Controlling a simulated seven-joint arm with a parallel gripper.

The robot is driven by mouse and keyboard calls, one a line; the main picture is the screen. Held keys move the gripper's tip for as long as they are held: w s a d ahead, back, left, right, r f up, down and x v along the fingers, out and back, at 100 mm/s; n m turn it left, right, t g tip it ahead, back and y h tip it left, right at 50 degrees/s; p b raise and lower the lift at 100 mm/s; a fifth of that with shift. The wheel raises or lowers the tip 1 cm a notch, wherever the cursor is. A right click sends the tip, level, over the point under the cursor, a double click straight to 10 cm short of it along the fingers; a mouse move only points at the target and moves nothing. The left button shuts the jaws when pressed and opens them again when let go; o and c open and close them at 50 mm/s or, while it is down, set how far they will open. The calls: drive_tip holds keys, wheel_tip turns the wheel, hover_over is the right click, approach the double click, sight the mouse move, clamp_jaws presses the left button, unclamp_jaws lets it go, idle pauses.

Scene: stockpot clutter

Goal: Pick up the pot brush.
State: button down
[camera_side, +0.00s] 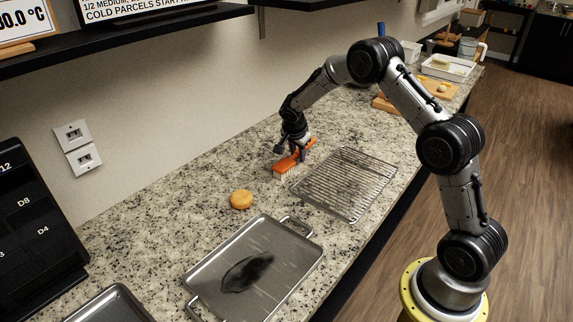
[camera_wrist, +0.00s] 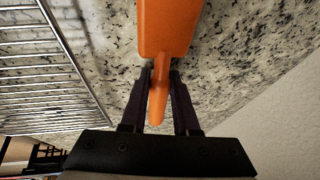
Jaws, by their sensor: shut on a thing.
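The pot brush (camera_side: 287,164) is orange, with what look like pale bristles low at its wide end. In the side view it is at the far part of the granite counter, just left of the wire rack. My gripper (camera_side: 299,147) is above it, reaching down. In the wrist view the brush's broad orange block (camera_wrist: 168,28) is at the top and its narrow handle runs down between the fingers of my gripper (camera_wrist: 160,75). The fingers are shut on the handle. I cannot tell whether the brush touches the counter.
A wire rack (camera_side: 345,184) lies just right of the brush and shows at the left of the wrist view (camera_wrist: 50,75). A round yellow-orange item (camera_side: 241,199) and a metal tray with a dark stain (camera_side: 206,275) are nearer. The wall is behind. Granite left of the brush is clear.

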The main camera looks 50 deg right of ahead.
drive_tip(key=shift+r, duration=0.15)
drive_tip(key=shift+r, duration=0.2)
drive_tip(key=r, duration=0.3)
drive_tip(key=shift+s+a+r, duration=0.1)
drive_tip(key=shift+s+r, duration=0.05)
drive_tip(key=shift+s, duration=0.1)
drive_tip(key=s+a+r, duration=0.5)
drive_tip(key=s+r, duration=0.4)
drive_tip(key=s, duration=0.3)
drive_tip(key=shift+s, duration=0.3)
drive_tip(key=c, duration=1.3)
unclamp_jaws()
clamp_jaws()
